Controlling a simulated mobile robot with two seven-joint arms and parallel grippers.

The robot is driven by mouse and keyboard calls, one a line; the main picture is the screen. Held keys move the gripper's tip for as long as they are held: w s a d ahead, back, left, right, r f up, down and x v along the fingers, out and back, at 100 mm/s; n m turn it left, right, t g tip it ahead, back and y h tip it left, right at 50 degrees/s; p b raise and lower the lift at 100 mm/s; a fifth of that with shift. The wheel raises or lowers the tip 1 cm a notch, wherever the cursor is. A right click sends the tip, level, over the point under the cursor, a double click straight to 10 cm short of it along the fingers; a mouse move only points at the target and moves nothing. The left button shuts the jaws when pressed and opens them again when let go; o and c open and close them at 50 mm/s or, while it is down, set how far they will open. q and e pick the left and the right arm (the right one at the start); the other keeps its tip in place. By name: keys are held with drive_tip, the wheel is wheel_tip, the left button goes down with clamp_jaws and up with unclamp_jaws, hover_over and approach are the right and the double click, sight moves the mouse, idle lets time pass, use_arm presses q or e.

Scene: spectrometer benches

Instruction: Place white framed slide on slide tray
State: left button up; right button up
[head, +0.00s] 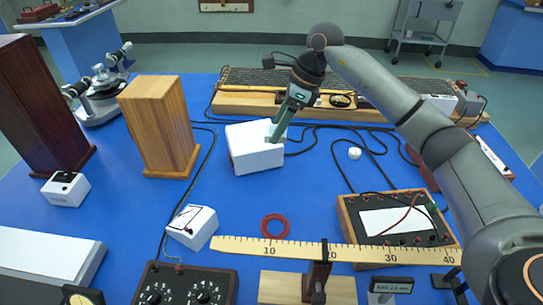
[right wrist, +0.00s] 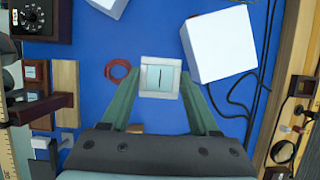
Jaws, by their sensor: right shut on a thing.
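The white framed slide (right wrist: 160,77) is a small white square frame with a pale centre and a dark line. My right gripper (right wrist: 160,84) is shut on it, with a green finger on each side. In the head view my right gripper (head: 274,136) points down in front of a white box (head: 255,158), and the slide shows only as a small pale patch at its tips. In the right wrist view the white box (right wrist: 220,45) lies to the right of the slide. I cannot tell for sure which thing is the slide tray. My left gripper is not in view.
A red ring (head: 274,226) lies on the blue table near a wooden ruler (head: 340,251). A wooden block (head: 160,125) stands left, and a terminal box (head: 398,215) right. Black cables run behind the white box. Bare blue table lies in front of it.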

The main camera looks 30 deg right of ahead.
drive_tip(key=f+b, duration=0.1)
drive_tip(key=f, duration=0.1)
drive_tip(key=f+b, duration=0.1)
drive_tip(key=shift+s+a+b, duration=0.2)
drive_tip(key=shift+s+b, duration=0.1)
wheel_tip(320, 180, down, 3)
drive_tip(key=b, duration=0.4)
hover_over(305, 171)
drive_tip(key=d, duration=0.1)
drive_tip(key=f, duration=0.7)
drive_tip(key=s+f, duration=0.1)
drive_tip(key=f, duration=0.3)
drive_tip(key=shift+f, duration=0.15)
drive_tip(key=shift+d+f, duration=0.2)
drive_tip(key=shift+f, duration=1.45)
drive_tip(key=shift+f+b, duration=0.15)
drive_tip(key=shift+b, duration=0.2)
drive_tip(key=o, duration=1.3)
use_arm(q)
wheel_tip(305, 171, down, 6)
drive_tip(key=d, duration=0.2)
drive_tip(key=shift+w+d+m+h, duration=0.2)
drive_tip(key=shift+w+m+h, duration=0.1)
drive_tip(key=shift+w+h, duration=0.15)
use_arm(e)
drive_tip(key=shift+o, duration=0.2)
